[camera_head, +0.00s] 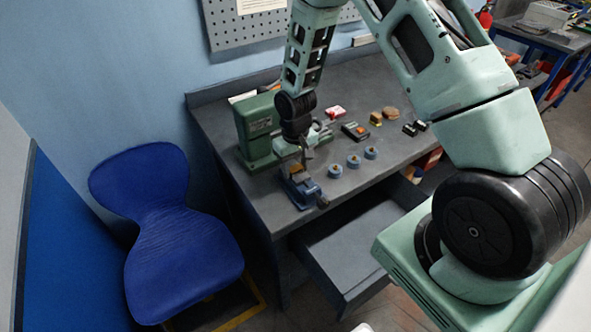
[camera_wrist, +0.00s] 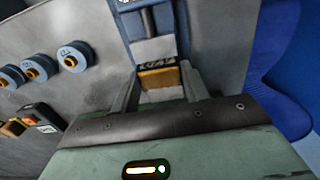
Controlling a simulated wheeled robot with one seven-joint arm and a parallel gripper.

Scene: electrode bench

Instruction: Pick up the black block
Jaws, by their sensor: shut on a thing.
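Two small black blocks (camera_head: 410,130) lie close together on the right part of the bench in the head view, well away from my gripper. My gripper (camera_head: 303,160) points down over a small blue vise (camera_head: 303,193) at the bench's front left. In the wrist view my gripper (camera_wrist: 158,85) is shut on a yellow-orange block (camera_wrist: 157,77) with dark marks on its upper face. That block sits at the grey jaws of the vise (camera_wrist: 153,48). I cannot tell whether the vise clamps it. The block's lower part is hidden.
Several blue round spools (camera_head: 353,161) stand in a row right of the vise. A black device (camera_head: 355,131) with an orange part lies behind them. A green machine (camera_head: 257,128) stands left of my gripper. An open drawer (camera_head: 345,250) juts out below. A blue chair (camera_head: 180,240) stands left.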

